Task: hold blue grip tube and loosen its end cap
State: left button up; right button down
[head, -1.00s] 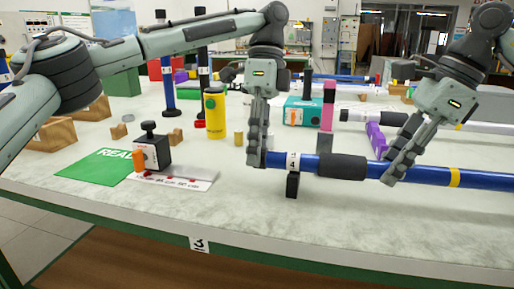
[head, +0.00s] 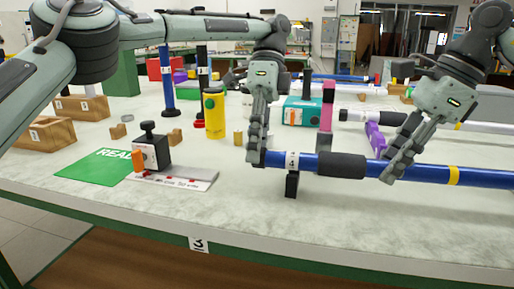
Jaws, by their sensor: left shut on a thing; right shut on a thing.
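The blue grip tube (head: 420,173) lies level across the right half of the head view, with a black foam grip (head: 341,165), a yellow band and a white label marked 4. My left gripper (head: 256,160) is shut at the tube's left end, where the end cap sits; its fingers hide the cap. My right gripper (head: 389,175) is shut on the tube just right of the black grip. A small black support (head: 292,185) stands under the tube near the label.
A green mat (head: 97,166) and a black-and-white device (head: 151,150) on a plate lie at the left. A yellow cylinder (head: 214,115), a pink post (head: 327,118) and a teal box (head: 300,112) stand behind. The table front is clear.

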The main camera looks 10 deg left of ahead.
pick_arm(q)
jog(key=o, duration=1.2)
jog(key=shift+s+d+f+t, duration=0.1)
jog(key=shift+s+f+t, duration=0.05)
jog(key=shift+t, duration=0.15)
